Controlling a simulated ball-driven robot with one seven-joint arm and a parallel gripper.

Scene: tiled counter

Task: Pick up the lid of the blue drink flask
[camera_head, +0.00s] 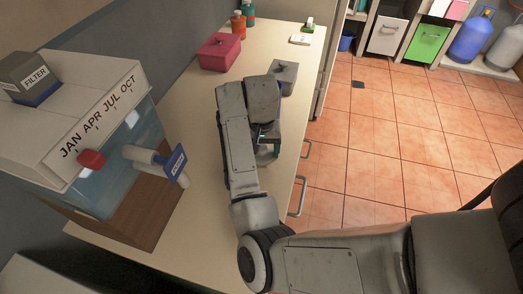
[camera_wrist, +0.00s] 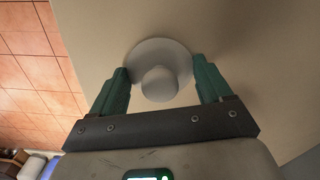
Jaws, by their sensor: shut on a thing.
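In the wrist view, a pale round lid-like piece (camera_wrist: 158,57) with a rounded knob (camera_wrist: 160,84) sits between the two green fingers of my gripper (camera_wrist: 160,68). The fingers are shut on its opposite sides. I cannot tell from its pale colour whether it is the blue flask's lid. In the head view, my gripper (camera_head: 267,146) is low over the right side of the counter, mostly hidden by my arm. No blue flask body shows clearly, and the gap between the piece and the counter cannot be judged.
Tiled floor lies right.

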